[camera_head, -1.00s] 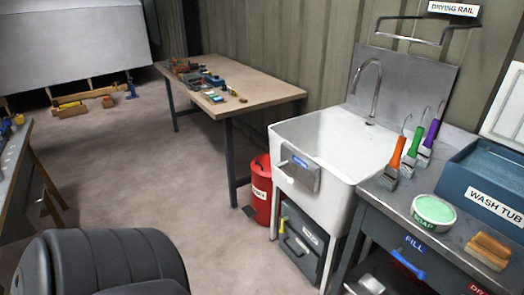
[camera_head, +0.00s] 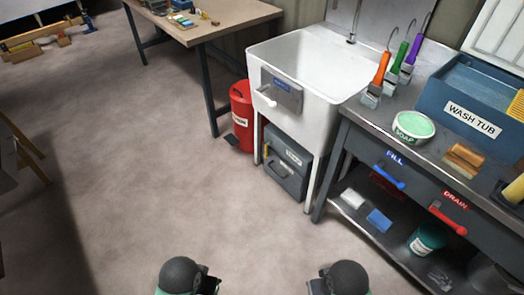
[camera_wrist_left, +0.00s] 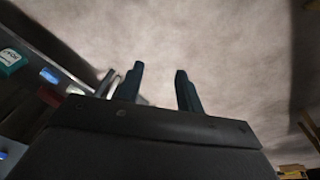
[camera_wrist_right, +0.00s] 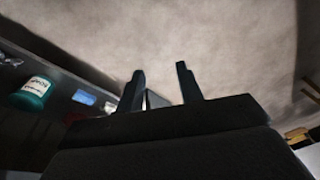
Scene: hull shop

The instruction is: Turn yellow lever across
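A grey box (camera_head: 287,178) with a white label and a handle sits under the white sink (camera_head: 318,108). A small upright yellow piece (camera_head: 265,137), seemingly the yellow lever, shows at the box's upper left, by the sink leg; its exact position is hard to tell. My left gripper (camera_wrist_left: 158,68) is open and empty, with bare floor beyond its fingers. My right gripper (camera_wrist_right: 160,69) is also open and empty. In the head view both arms show only at the bottom edge, well apart from the box.
A red bin (camera_head: 242,115) stands left of the sink. A steel bench (camera_head: 352,125) on the right carries brushes, soap and a wash tub (camera_head: 460,85), with blue (camera_head: 388,177) and red (camera_head: 447,220) levers on its front. The floor before the sink is clear.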

